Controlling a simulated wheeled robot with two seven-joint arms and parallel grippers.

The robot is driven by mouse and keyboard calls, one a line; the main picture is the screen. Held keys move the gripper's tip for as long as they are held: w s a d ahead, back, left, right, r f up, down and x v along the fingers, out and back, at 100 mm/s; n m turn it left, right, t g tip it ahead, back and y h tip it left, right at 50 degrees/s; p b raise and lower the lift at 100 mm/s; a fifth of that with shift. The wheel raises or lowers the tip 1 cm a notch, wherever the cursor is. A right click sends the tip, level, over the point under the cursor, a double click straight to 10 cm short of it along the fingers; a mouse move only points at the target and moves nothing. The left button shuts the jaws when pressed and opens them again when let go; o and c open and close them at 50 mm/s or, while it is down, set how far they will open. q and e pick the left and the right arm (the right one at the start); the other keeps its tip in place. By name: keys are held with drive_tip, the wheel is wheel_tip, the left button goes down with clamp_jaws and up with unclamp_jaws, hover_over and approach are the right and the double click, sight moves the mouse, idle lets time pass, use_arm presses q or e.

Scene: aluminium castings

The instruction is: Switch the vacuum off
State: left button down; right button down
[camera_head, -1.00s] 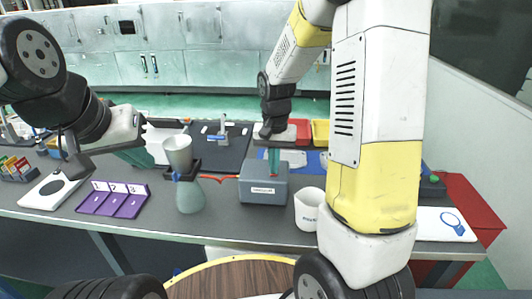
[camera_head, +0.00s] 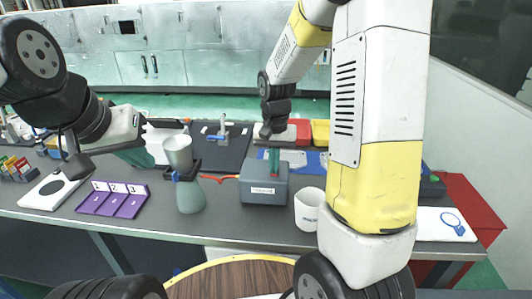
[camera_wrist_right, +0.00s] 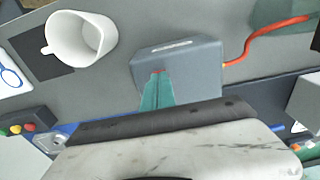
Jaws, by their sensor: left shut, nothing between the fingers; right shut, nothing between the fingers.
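The vacuum pump, a grey box with a white label (camera_head: 262,190), stands on the bench at mid-picture. It also shows in the right wrist view (camera_wrist_right: 195,58). My right gripper (camera_head: 273,172) points down at the top of the box with its teal fingers shut. In the right wrist view its fingertips (camera_wrist_right: 158,76) meet the box's edge at a small red part, mostly hidden by them; I cannot tell the switch's position. A red hose (camera_head: 220,178) runs from the box toward a flask (camera_head: 190,197) with a white funnel cup (camera_head: 178,152). My left gripper (camera_head: 144,158) is shut and empty, left of the funnel.
A white mug (camera_head: 308,210) stands right of the pump, near the bench's front edge. A purple tray (camera_head: 112,199) and a white plate (camera_head: 50,191) lie at the left. A small control box with coloured buttons (camera_wrist_right: 18,127) shows in the right wrist view.

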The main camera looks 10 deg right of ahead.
drive_tip(key=shift+s+a+f, duration=0.2)
drive_tip(key=shift+s+f, duration=0.25)
drive_tip(key=shift+f, duration=0.1)
drive_tip(key=shift+w+d+r, duration=0.1)
drive_tip(key=shift+w+d, duration=0.1)
drive_tip(key=shift+w, duration=0.35)
drive_tip(key=shift+w+r, duration=0.1)
drive_tip(key=shift+r, duration=0.15)
drive_tip(key=c, duration=2.2)
unclamp_jaws()
drive_tip(key=r, duration=1.4)
drive_tip(key=shift+s, duration=0.25)
drive_tip(key=c, duration=1.2)
unclamp_jaws()
drive_tip(key=f, duration=0.2)
drive_tip(key=w+f, duration=0.1)
drive_tip(key=f, duration=0.3)
drive_tip(key=shift+w+d+f, duration=0.2)
drive_tip(key=shift+w+f, duration=0.1)
drive_tip(key=shift+f, duration=0.1)
drive_tip(key=shift+c, duration=0.2)
wheel_tip(320, 180, down, 7)
drive_tip(key=shift+f, duration=0.2)
clamp_jaws()
